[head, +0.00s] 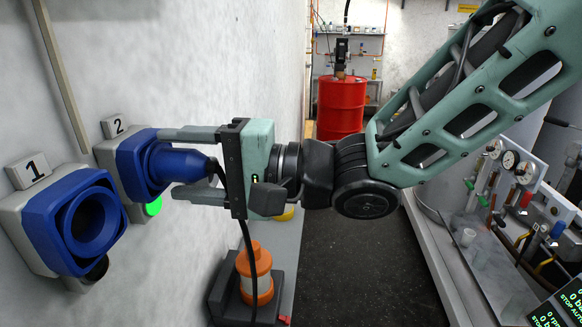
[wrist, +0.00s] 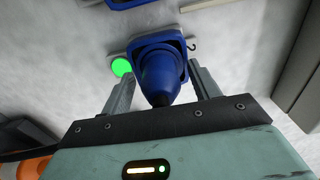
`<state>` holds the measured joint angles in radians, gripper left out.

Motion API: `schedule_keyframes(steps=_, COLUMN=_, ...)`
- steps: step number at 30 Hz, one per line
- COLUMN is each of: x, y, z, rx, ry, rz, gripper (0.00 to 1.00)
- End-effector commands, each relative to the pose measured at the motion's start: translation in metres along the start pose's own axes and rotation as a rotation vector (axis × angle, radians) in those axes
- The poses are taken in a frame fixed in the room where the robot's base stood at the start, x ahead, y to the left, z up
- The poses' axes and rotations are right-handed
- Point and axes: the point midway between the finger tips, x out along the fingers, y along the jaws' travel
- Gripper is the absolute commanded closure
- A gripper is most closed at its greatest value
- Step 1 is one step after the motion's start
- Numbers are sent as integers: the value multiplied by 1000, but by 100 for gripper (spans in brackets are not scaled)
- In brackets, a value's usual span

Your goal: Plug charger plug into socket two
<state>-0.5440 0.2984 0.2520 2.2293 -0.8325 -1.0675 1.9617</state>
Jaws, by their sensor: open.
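Two blue wall sockets are on the left in the head view. Socket one (head: 91,222), under the label 1, is empty. Socket two (head: 131,166), under the label 2, has the blue charger plug (head: 184,165) seated in it, with a black cable hanging down. A green light (head: 153,207) glows below socket two. My gripper (head: 180,165) is open, its two fingers spread on either side of the plug with gaps. The wrist view shows the plug (wrist: 162,78) in the socket between the open fingers, and the green light (wrist: 121,67) beside it.
An orange and white cylinder (head: 255,275) stands on a dark base below my gripper. A red drum (head: 341,105) stands at the back. A bench with gauges and valves (head: 480,250) is on the right. The dark floor between is clear.

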Motion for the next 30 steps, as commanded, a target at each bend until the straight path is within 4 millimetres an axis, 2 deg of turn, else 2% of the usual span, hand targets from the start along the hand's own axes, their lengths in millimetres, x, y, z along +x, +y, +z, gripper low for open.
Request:
schedule_keyframes(steps=5, x=-24, y=2, z=-2, rx=-2, ry=5, rz=0, gripper=39)
schedule_keyframes(steps=15, x=-104, y=2, z=-1, rx=-3, ry=6, rz=0, gripper=39)
schedule_keyframes(steps=21, x=-144, y=2, z=-1, rx=-2, ry=5, rz=-1, gripper=39)
schedule_keyframes(steps=25, x=-161, y=1, z=-1, rx=-1, ry=3, rz=-1, gripper=39)
schedule_keyframes(steps=30, x=-171, y=0, z=0, rx=0, ry=1, rz=-1, gripper=39)
